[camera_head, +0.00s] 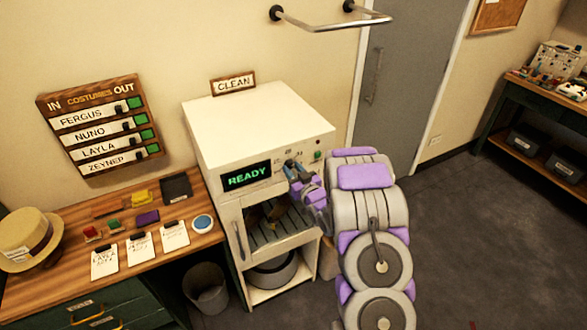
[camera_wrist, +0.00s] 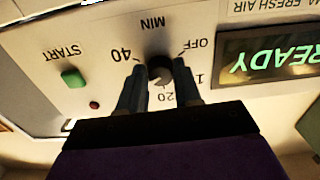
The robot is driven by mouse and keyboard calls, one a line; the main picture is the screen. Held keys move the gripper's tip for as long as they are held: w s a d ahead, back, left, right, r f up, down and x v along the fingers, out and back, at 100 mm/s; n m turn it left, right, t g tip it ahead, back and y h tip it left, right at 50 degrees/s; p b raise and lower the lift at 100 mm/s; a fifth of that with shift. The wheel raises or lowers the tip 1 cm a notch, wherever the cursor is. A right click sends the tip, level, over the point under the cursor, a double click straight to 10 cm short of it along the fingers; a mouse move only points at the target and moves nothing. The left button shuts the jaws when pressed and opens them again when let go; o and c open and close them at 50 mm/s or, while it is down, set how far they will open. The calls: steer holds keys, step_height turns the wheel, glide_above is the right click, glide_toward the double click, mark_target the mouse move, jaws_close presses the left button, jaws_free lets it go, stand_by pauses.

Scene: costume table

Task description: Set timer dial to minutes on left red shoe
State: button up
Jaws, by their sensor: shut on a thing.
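The timer dial (camera_wrist: 160,69) is a dark round knob on the pale front panel of the white cabinet machine (camera_head: 262,115). In the wrist view the panel appears upside down, with MIN, OFF, 20 and 40 around the dial, plus a partly hidden number. My gripper (camera_wrist: 160,78) has a finger on each side of the dial and is shut on it. The setting it points at is not clear. In the head view my gripper (camera_head: 292,168) covers the dial. A small red item (camera_head: 91,233) lies on the wooden table; I cannot tell if it is a shoe.
The display (camera_head: 247,177) reads READY. A green START button (camera_wrist: 74,77) is beside the dial. The machine's shelf opening (camera_head: 275,225) is below. The wooden table (camera_head: 60,275) with clipboards and a straw hat (camera_head: 28,240) stands left, a bin (camera_head: 206,288) between. Floor is free at right.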

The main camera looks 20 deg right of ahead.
steer(key=shift+f, duration=0.15)
stand_by(0.3)
steer(key=o, duration=1)
steer(key=shift+w, duration=0.1)
steer(key=shift+o, duration=0.2)
steer(key=s+p, duration=0.7)
steer(key=s, duration=1)
steer(key=shift+s+d, duration=0.25)
steer(key=shift+d, duration=0.15)
